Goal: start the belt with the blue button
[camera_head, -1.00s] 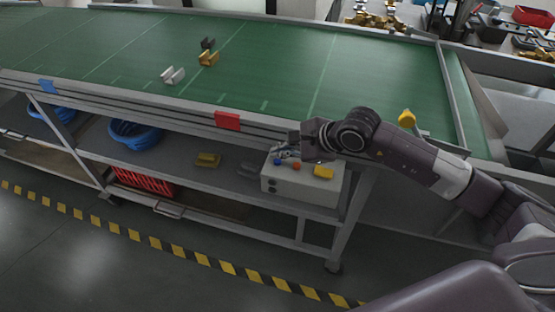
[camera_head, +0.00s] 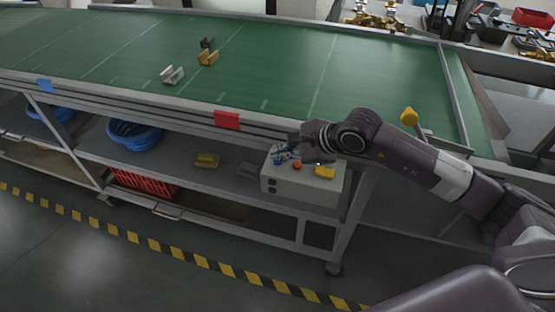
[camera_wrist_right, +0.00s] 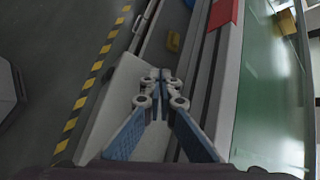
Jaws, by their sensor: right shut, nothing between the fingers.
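A pale control box (camera_head: 300,186) stands on the shelf under the front of the belt. The blue button (camera_head: 277,161) is at the left of its top, with a red button (camera_head: 297,166) to its right. My right gripper (camera_head: 281,153) is shut and empty, just above and behind the blue button; I cannot tell if it touches it. In the right wrist view its closed fingertips (camera_wrist_right: 161,78) are over the box (camera_wrist_right: 117,92), and the buttons are hidden. The green belt (camera_head: 280,75) carries a few small brackets. My left gripper is not in view.
A red tag (camera_head: 227,120) marks the belt's front rail, close above the shelf. A yellow bracket (camera_head: 207,160) and blue coils (camera_head: 135,135) lie on the shelf to the left.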

